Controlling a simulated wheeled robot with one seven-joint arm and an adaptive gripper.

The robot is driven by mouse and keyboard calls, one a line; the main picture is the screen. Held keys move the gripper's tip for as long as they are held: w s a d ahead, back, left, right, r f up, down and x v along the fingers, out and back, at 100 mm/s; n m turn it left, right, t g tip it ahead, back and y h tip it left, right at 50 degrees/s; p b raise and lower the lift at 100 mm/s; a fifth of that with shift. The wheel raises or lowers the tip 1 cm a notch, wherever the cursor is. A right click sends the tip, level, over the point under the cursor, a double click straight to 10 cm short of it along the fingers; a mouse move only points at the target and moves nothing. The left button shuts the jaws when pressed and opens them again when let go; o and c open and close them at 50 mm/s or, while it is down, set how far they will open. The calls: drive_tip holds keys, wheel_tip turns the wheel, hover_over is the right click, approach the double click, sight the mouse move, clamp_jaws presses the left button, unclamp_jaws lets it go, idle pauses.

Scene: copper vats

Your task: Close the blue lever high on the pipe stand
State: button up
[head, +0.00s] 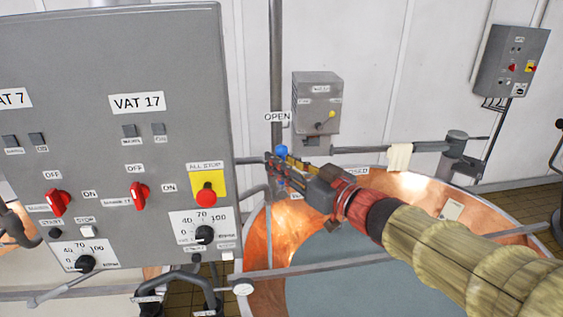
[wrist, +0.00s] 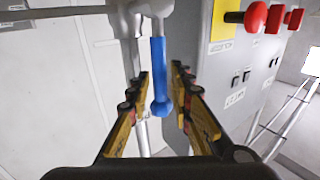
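The blue lever (wrist: 159,75) hangs down from a grey valve fitting (wrist: 140,10) in the wrist view, with a round knob at its lower end. My gripper (wrist: 159,92) is open, with one yellow-and-black finger on each side of the lever. Gaps show between the lever and both fingers. In the head view my gripper (head: 272,167) reaches the pipe from the right and hides part of the lever.
A large grey control panel (head: 110,90) with red switches stands close on the left of the pipe. A small grey box (head: 317,95) is on the wall behind. An open copper vat (head: 420,185) lies below my arm, with a rail (head: 330,267) in front.

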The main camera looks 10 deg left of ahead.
clamp_jaws()
idle(0.5)
